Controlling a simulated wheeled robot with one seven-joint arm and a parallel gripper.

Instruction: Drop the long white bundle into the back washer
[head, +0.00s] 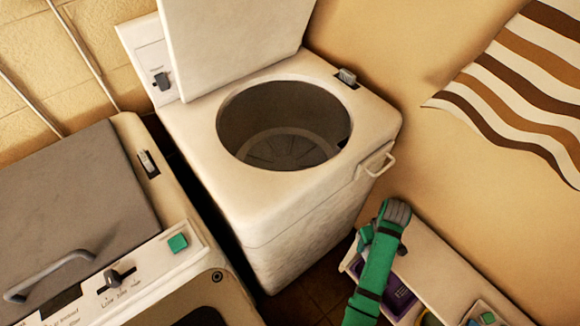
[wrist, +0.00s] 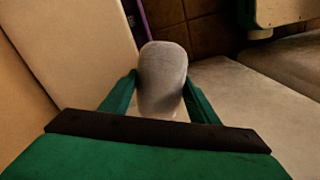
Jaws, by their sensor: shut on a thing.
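My gripper (wrist: 160,95) is shut on the long white bundle (wrist: 162,72), which shows as a pale grey-white rounded roll between the green fingers in the wrist view. In the head view my green gripper (head: 384,226) is at the lower right with the bundle's end (head: 397,211) at its tip. It is to the right of and in front of the back washer (head: 300,205), apart from it. The back washer's lid (head: 232,40) stands raised, and its round tub opening (head: 283,125) is open and looks empty.
A second machine with a closed grey lid (head: 70,215) stands at the left, with knobs and a handle. A low pale unit (head: 450,275) holding several items is at the lower right. A metal handle (head: 380,165) sticks out from the back washer's right corner. A striped cloth (head: 520,85) hangs on the wall.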

